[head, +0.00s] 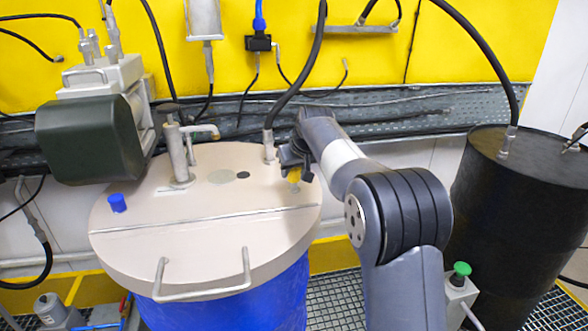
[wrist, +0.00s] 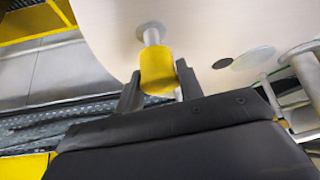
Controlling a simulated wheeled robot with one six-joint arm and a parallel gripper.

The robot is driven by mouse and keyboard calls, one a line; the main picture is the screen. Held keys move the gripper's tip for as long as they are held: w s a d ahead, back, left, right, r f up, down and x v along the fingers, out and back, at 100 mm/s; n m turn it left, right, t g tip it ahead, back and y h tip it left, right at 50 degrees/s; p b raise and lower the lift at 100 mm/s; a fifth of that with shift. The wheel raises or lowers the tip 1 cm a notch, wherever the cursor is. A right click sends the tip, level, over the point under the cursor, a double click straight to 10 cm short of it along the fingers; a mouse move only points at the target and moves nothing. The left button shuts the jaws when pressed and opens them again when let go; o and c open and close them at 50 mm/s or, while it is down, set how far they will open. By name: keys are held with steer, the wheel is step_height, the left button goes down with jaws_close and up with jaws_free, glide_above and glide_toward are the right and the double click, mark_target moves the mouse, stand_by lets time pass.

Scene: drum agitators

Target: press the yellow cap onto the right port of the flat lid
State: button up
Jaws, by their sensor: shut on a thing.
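The flat lid (head: 215,240) is a beige disc on a blue drum, and its edge fills the top of the wrist view (wrist: 220,25). The right port (wrist: 151,33) is a short pale stub near the lid's right edge; it also shows low under the cap in the head view (head: 295,187). My gripper (wrist: 158,82) is shut on the yellow cap (wrist: 157,68), one finger on each side. The cap (head: 294,175) is in line with the port and meets or overlaps its end. I cannot tell how far it is on. A blue cap (head: 118,203) sits on the lid's left port.
A metal pipe fitting (head: 178,155) and a hose fitting (head: 269,145) rise from the lid's back half. A handle (head: 205,290) arches at its front. A dark motor (head: 90,140) stands behind left. A black drum (head: 515,210) stands right. The lid's front is clear.

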steer(key=shift+f, duration=0.15)
steer(key=shift+f+b, duration=0.65)
steer(key=shift+f, duration=0.35)
steer(key=shift+f, duration=0.4)
steer(key=shift+s+f+b, duration=0.1)
steer(key=shift+f+b, duration=0.3)
steer(key=shift+f, duration=0.05)
stand_by(0.4)
steer(key=o, duration=1)
steer(key=shift+r, duration=0.1)
steer(key=shift+r, duration=0.15)
step_height(320, 180, up, 4)
steer(key=p, duration=0.4)
steer(key=shift+r, duration=0.1)
